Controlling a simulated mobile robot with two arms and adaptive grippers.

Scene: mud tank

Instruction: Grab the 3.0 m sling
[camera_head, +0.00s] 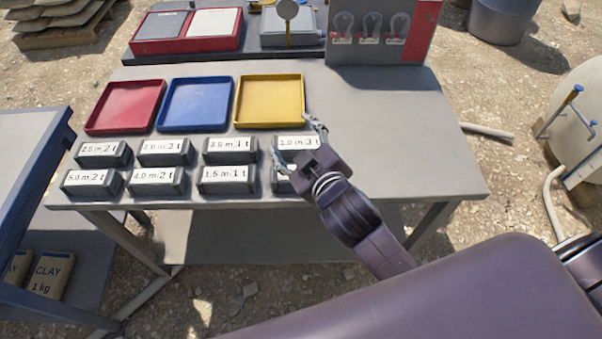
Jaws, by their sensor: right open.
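Several grey boxes with white labels stand in two rows on the grey table. The back row reads 2.5 m (103,153), a blurred label like 2.0 m (166,152), 3.5 m (230,150) and 1.0 m (296,144). The front row reads 5.0 m (91,182), 4.0 m (157,181) and 1.5 m (228,180). The front-right box (281,184) is mostly hidden by my right gripper, its label unreadable. I read no 3.0 m label. My right gripper (293,138) is open over the right end of the rows, its fingers around the 1.0 m box's label in the picture. My left gripper is out of view.
Red (125,107), blue (195,104) and yellow (270,101) trays lie behind the boxes. A panel with several shackles (383,33) stands at the back right. The table (420,150) is clear on its right. Another table (25,150) stands at left.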

